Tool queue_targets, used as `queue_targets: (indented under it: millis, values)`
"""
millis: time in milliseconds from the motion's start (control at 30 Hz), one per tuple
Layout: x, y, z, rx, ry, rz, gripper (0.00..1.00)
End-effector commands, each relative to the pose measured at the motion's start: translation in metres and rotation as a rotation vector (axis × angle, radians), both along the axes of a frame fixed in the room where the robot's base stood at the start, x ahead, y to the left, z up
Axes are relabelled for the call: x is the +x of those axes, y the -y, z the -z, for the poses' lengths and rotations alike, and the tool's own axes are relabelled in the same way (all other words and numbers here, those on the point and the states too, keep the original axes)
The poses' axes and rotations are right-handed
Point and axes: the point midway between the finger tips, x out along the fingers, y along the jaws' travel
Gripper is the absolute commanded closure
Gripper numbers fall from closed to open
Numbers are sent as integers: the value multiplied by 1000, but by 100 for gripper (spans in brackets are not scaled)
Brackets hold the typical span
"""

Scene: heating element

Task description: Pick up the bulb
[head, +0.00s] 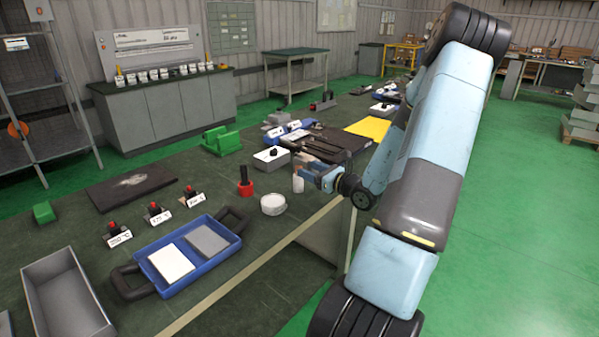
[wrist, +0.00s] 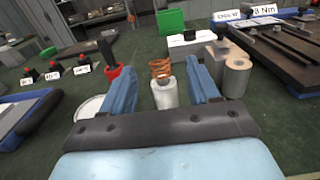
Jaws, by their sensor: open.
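No glass bulb shows clearly; the closest thing is a white cylinder topped by an orange-copper coil (wrist: 164,90), upright on the dark green table. In the wrist view it stands between and beyond the two blue fingers of my gripper (wrist: 162,66), with gaps on both sides. The gripper is open and empty. In the head view my gripper (head: 322,178) is low over the table's right edge, beside a small white cylinder (head: 298,184); I cannot tell whether that is the coil piece.
A round white tin (head: 273,204) and a red cup with a black handle (head: 246,185) stand left of the gripper. Grey-beige cylinders (wrist: 237,78) stand close to the right finger. A white box (head: 271,159) is behind. A blue tray (head: 190,256) lies at the front.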

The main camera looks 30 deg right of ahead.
Motion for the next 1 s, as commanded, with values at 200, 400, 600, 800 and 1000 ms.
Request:
queue_targets:
  millis: [200, 400, 600, 800, 1000]
  values:
    - [8, -4, 1, 1, -1, -1, 39]
    - [29, -12, 6, 2, -1, -3, 39]
    - [51, -20, 7, 0, 0, -1, 39]
    - [52, -20, 7, 0, -1, 0, 39]
    - [52, -20, 7, 1, -1, 0, 55]
